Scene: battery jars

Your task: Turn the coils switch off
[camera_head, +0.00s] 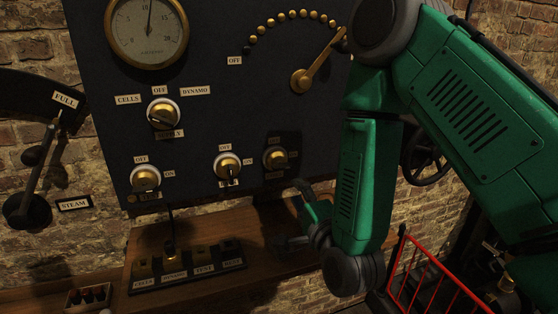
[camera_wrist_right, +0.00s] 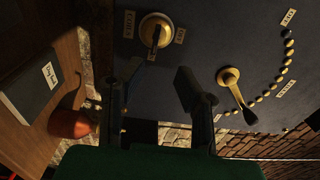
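The coils switch (camera_head: 275,158), a brass knob on a pale round base, is the rightmost of three low switches on the dark panel, in shadow. It also shows at the top of the right wrist view (camera_wrist_right: 157,28), with a COILS label on one side and OFF on the opposite side. Its dark handle seems to point down in that view, away from the OFF label. My right gripper (camera_head: 294,215) is below and right of the switch, apart from it. In the wrist view its two dark fingers (camera_wrist_right: 157,95) are spread, with nothing between them. My left gripper is not in view.
Two similar switches (camera_head: 228,166) (camera_head: 145,178) sit to the left, with a larger selector (camera_head: 163,113) above. A brass lever (camera_head: 318,62) with an arc of studs is up and right. A wooden shelf (camera_head: 205,217) with a plug block (camera_head: 188,268) lies below. A red railing (camera_head: 432,277) stands lower right.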

